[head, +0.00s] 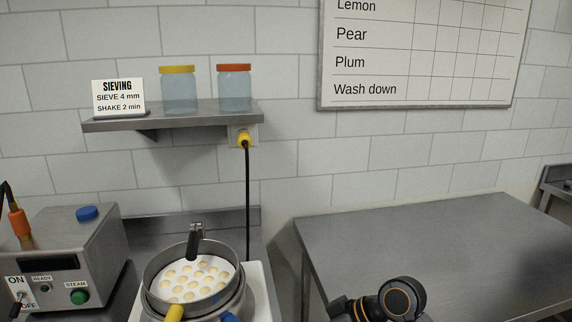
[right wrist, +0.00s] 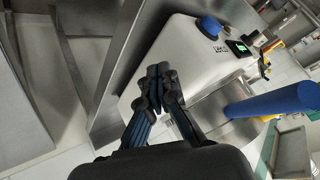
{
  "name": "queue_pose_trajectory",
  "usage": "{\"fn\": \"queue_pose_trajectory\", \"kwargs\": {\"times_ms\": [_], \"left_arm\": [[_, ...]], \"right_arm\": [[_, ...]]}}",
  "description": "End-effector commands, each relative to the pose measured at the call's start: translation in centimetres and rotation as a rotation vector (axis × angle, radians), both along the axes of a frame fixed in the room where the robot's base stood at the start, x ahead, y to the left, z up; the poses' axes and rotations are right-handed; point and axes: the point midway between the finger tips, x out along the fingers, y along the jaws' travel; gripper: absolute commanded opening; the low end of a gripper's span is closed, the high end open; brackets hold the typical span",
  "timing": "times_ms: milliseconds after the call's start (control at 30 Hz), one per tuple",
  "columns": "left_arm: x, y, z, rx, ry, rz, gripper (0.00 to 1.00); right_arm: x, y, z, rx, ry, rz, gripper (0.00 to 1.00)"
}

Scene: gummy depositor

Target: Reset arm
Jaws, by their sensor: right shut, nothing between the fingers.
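My right gripper (right wrist: 158,72) shows in the right wrist view with its dark fingers together and nothing between them. It is in front of a white machine (right wrist: 185,62) with a blue knob and a small lit display; I cannot tell how far apart they are. In the head view, part of my right arm (head: 400,298) shows at the bottom, before the steel table; its fingers are out of frame. My left gripper is in neither view.
A round sieve (head: 150,272) with pale round pieces sits on a white unit (head: 265,300). A steel steam box (head: 105,240) stands at left. A wall shelf (head: 200,117) holds two jars and a sign. The steel table (head: 430,245) at right is bare. A blue cylindrical handle (right wrist: 270,101) is near my right gripper.

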Motion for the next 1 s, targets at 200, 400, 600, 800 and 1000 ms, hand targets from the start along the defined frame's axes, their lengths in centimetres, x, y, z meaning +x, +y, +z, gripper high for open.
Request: {"fn": "queue_pose_trajectory", "kwargs": {"times_ms": [200, 400, 600, 800, 1000], "left_arm": [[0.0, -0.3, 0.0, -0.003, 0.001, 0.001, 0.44], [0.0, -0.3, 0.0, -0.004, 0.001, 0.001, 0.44], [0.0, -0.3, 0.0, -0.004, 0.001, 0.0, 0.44], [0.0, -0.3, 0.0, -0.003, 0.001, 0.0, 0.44], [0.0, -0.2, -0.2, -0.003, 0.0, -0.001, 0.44]], "right_arm": [[-6.8, -4.0, -9.6, -0.155, 0.087, -0.272, 0.0], [-13.4, -8.8, -14.2, -0.307, 0.135, -0.502, 0.0], [-17.9, -12.3, -15.5, -0.415, 0.154, -0.641, 0.0], [-21.5, -15.2, -15.8, -0.502, 0.163, -0.743, 0.0], [-23.6, -17.1, -16.7, -0.568, 0.168, -0.807, 0.0]]}}
